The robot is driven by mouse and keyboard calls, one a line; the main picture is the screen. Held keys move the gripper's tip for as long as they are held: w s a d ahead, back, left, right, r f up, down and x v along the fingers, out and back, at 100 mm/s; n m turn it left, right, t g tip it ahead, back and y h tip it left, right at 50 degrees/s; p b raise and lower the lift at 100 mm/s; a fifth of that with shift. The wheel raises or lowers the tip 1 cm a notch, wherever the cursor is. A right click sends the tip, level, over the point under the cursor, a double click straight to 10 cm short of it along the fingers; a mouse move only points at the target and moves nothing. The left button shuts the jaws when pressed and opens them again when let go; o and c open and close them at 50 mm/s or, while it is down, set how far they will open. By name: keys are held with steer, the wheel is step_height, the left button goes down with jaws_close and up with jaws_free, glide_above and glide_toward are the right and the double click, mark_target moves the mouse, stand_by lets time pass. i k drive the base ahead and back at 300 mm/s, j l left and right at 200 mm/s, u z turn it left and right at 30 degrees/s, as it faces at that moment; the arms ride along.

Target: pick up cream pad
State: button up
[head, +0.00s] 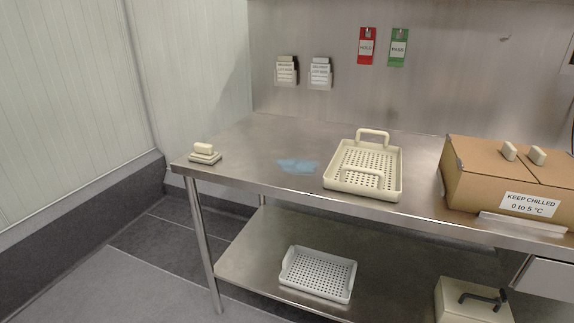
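The cream pad (204,154) lies near the left end of the steel table (245,160), close to its corner. It looks like a flat base with a raised cream block or handle on top. Nothing touches it. My gripper does not show in the head view.
A blue wet-looking patch (297,166) and a cream perforated tray with handles (393,186) lie right of the pad. A cardboard box (470,187) stands farther right. A white basket (318,272) and a cream box (470,304) sit on the lower shelf. Floor is clear at left.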

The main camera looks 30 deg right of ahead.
mark_target(203, 153)
steer(key=i+l+u, duration=0.1)
steer(key=i+u, duration=0.25)
steer(key=i+l+u, duration=0.1)
steer(key=u, duration=0.3)
steer(key=i+l+u, duration=0.35)
